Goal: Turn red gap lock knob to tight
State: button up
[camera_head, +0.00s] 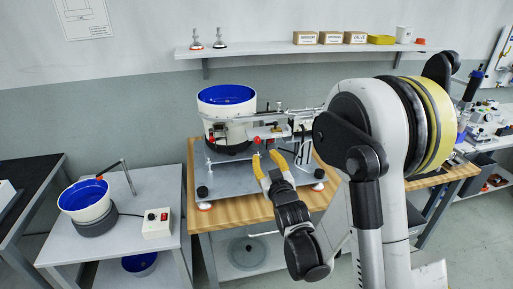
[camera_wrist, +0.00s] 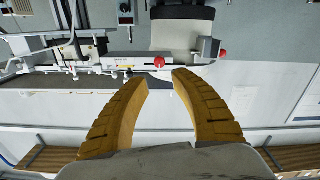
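A small red knob (camera_wrist: 159,62) sits on the front of the machine's pale rail, straight ahead of my fingertips in the wrist view. A second red knob (camera_wrist: 223,53) is to its right on a grey block. Which one is the gap lock knob I cannot tell. The head view shows a red knob (camera_head: 257,140) just beyond my gripper (camera_head: 266,159) and a red spot (camera_head: 211,140) further left. My gripper, with yellow fingers, is open in the wrist view (camera_wrist: 159,80), with nothing between the fingers. It appears apart from the knob. Knob markings are too small to read.
The machine, with a blue-lined bowl (camera_head: 227,95), stands on a grey plate (camera_head: 232,182) on a wooden table (camera_head: 262,212). A shelf (camera_head: 290,48) runs behind. A side table at left holds another blue-lined bowl (camera_head: 86,201) and a control box (camera_head: 157,223).

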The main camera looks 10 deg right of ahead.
aim_at(258, 141)
jog(key=w+b, duration=0.1)
jog(key=w, duration=0.8)
jog(key=shift+w+f+b, duration=0.15)
jog(key=shift+b, duration=0.2)
jog(key=shift+w, duration=0.65)
grip_shut()
